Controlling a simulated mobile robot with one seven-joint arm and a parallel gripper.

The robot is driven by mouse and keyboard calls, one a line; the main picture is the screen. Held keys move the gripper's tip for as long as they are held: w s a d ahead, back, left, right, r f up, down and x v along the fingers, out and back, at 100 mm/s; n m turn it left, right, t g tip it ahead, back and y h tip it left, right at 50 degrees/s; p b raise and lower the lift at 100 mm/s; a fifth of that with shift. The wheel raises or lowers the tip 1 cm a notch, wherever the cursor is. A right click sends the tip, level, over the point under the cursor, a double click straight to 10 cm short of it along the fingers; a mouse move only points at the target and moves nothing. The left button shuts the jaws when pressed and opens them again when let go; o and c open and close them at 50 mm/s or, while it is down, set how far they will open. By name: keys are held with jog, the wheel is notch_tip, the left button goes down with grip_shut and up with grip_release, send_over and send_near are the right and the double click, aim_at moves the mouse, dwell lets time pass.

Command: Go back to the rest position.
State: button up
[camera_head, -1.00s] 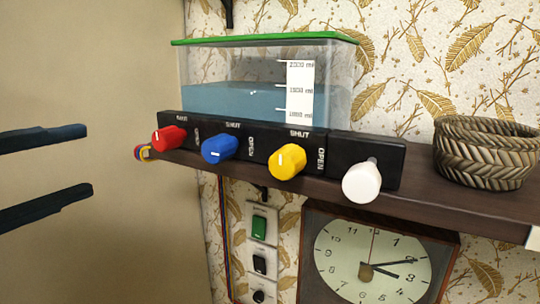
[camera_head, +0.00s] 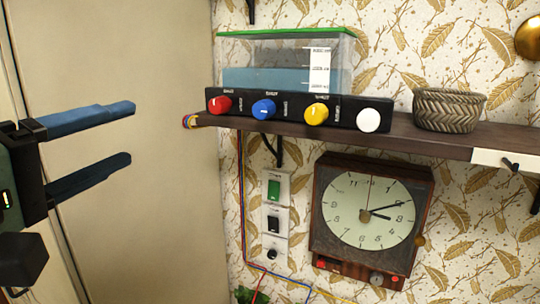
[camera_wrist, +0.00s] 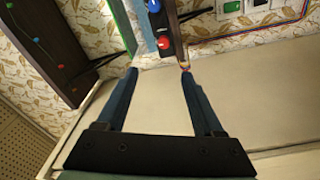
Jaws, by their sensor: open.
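My gripper (camera_head: 132,132) is at the left of the head view, its two dark blue fingers apart and nothing between them. It is in front of a plain beige surface, left of the shelf. In the wrist view my gripper (camera_wrist: 158,72) also shows open and empty, with the shelf end and the red knob (camera_wrist: 164,43) beyond its fingertips. In the head view a black panel (camera_head: 340,112) on the shelf carries a red knob (camera_head: 219,104), a blue knob (camera_head: 263,109), a yellow knob (camera_head: 316,113) and a white knob (camera_head: 368,120). The gripper touches none of them.
A clear tank (camera_head: 270,56) with blue water and a woven basket (camera_head: 450,111) stand on the wooden shelf (camera_head: 408,140). Below are a switch panel (camera_head: 276,208) and a clock (camera_head: 368,212). Coloured wires (camera_head: 241,200) hang from the shelf's left end.

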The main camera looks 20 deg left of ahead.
jog(key=w+d+f+m+t+y+b, duration=0.15)
jog(key=w+d+m+t+b, duration=0.5)
jog(key=d, duration=0.85)
jog(key=s+d+r+m+t, duration=0.1)
jog(key=s+d+r+m, duration=0.1)
jog(key=d, duration=0.5)
jog(key=s+d+r+m+t+h+b, duration=0.1)
jog(key=s+d+r+m, duration=0.1)
jog(key=d+m, duration=0.3)
jog(key=shift+s+d, duration=0.6)
jog(key=shift+d, duration=0.4)
jog(key=shift+w+f+m+t+h, duration=0.1)
jog(key=shift+m+t+h, duration=0.15)
